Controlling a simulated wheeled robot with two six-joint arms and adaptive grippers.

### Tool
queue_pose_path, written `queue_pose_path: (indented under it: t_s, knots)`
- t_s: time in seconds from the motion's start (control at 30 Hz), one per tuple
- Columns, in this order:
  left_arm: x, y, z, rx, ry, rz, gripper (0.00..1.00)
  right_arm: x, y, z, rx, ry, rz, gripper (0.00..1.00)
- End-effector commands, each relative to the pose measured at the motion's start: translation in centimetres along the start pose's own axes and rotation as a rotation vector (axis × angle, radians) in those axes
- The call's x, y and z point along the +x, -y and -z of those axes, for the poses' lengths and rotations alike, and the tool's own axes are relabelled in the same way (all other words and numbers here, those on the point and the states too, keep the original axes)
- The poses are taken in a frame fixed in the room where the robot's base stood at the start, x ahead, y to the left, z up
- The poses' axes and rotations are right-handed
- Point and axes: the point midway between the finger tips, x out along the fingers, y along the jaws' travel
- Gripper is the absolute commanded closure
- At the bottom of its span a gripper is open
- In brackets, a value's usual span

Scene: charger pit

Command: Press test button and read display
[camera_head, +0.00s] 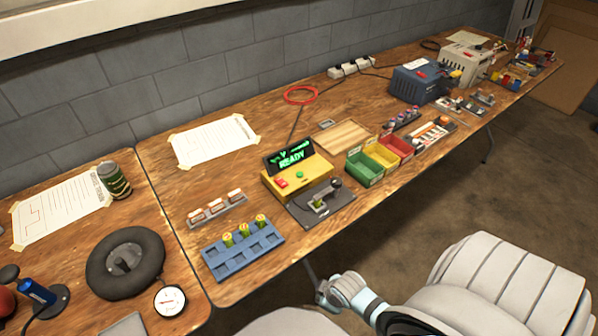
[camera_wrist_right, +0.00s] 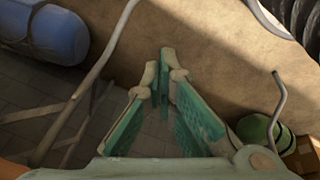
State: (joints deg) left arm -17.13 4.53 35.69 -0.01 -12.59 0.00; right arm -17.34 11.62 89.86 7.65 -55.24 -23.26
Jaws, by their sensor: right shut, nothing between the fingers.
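The yellow tester (camera_head: 300,184) stands on the wooden bench in the head view. Its dark display (camera_head: 289,156) is lit with green text reading "READY" and a green trace above it. A green button (camera_head: 299,174) and a red switch (camera_head: 281,183) sit on its top. A dark plate with a lever clamp (camera_head: 320,203) stands in front of it. My right gripper (camera_wrist_right: 167,58) is shut and empty in the right wrist view, over the floor side. In the head view my right arm is low, in front of the bench and apart from the tester. My left gripper is not in view.
A blue rack (camera_head: 243,256) holding several yellow-green cells stands left of the tester. Green, yellow and red bins (camera_head: 364,170) stand right of it. A wooden tray (camera_head: 343,136) lies behind the bins. The bench's front edge lies between my right arm and the tester.

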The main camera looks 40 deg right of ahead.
Motion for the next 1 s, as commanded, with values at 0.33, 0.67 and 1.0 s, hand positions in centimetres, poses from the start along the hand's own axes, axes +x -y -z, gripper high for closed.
queue_pose_path:
  t_s: [0.33,0.67,1.0]
  knots:
    - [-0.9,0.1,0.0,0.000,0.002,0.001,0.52,-13.6,-3.1,9.7,-0.454,-0.143,-0.029,1.00]
    - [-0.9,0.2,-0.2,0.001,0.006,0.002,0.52,-14.4,-15.8,20.0,-1.330,-0.246,-0.224,1.00]
    - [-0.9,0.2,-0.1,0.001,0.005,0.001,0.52,-20.4,-29.0,26.2,-1.877,-0.220,-0.534,1.00]
